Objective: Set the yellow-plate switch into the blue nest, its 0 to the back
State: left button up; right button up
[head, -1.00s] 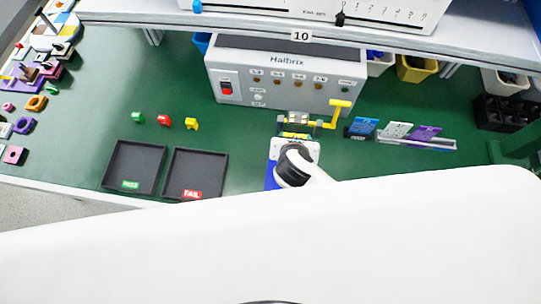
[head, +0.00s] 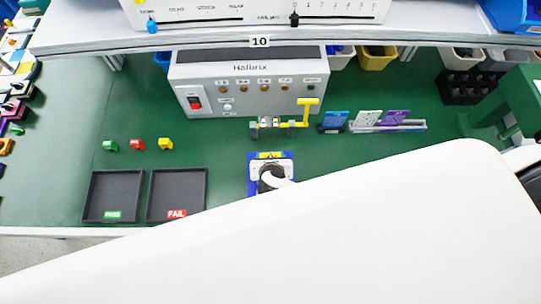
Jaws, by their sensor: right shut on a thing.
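The blue nest (head: 251,187) is on the green bench in front of the grey box, its blue rim showing left, behind and right of my right gripper. My right gripper (head: 270,172), white and black, points down over the nest and is shut on the yellow-plate switch. A strip of the yellow plate (head: 269,155) shows at the back edge of the gripper, inside the nest's outline. The fingertips, most of the switch and its 0 mark are hidden, so I cannot tell whether it is seated. My left gripper is not in view.
The grey Halbrix box (head: 247,85) stands behind, with a yellow-handled clamp (head: 305,112) in front of it. Black PASS (head: 114,190) and FAIL (head: 178,190) trays lie left. A card rack (head: 390,127) stands right. My white arm covers the front.

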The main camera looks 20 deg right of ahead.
jog(key=o, duration=1.1)
jog(key=shift+f, duration=0.1)
jog(key=v, duration=1.2)
